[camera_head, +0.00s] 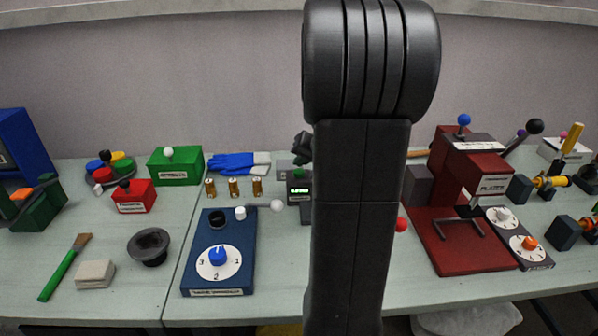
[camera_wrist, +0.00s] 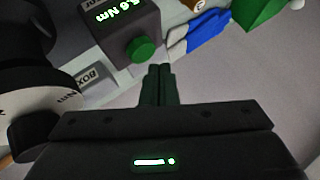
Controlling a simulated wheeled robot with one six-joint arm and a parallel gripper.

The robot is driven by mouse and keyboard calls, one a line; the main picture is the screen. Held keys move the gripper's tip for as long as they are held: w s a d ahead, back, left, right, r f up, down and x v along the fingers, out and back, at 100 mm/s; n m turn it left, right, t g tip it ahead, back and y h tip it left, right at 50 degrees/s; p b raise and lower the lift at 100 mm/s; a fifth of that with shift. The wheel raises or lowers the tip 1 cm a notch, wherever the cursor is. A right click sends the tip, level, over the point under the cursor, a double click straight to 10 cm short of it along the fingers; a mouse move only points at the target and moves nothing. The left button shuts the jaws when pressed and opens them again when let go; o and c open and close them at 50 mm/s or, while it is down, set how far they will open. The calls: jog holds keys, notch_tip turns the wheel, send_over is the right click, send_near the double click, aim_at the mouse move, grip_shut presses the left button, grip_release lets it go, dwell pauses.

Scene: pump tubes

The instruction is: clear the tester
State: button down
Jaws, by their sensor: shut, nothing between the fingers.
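The tester appears to be the dark grey box with a lit green display (camera_head: 299,190), on the table just left of my arm; my arm hides part of it. In the wrist view a dark box (camera_wrist: 122,32) shows a green readout in Nm, its first digits hard to read, and a green knob or button (camera_wrist: 141,49) on its front. My gripper (camera_wrist: 160,70) has its two fingers together with nothing between them, apart from the box and pointing past its green knob. In the head view only a dark part of my gripper (camera_head: 303,148) shows beside the arm, above the tester.
A blue station with a dial (camera_head: 218,262) and a lever stands left of the tester. Brass cylinders (camera_head: 233,187), blue gloves (camera_head: 238,163) and a green box (camera_head: 175,166) lie behind it. A dark red press (camera_head: 462,250) stands right. My arm hides the table's middle.

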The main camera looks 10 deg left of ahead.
aim_at(298, 173)
jog(key=shift+f, duration=0.1)
dwell(0.5)
jog(key=shift+f+b, duration=0.35)
jog(key=shift+b, duration=0.3)
jog(key=shift+f, duration=0.15)
jog(key=shift+s+f+b, duration=0.2)
jog(key=shift+f+b, duration=0.3)
jog(key=shift+s+f+b, duration=0.15)
jog(key=shift+f+b, duration=0.3)
dwell(0.9)
jog(key=shift+r, duration=0.15)
jog(key=shift+w+r, duration=0.2)
jog(key=shift+r, duration=0.15)
jog(key=shift+d+p, duration=0.1)
jog(key=shift+p, duration=0.2)
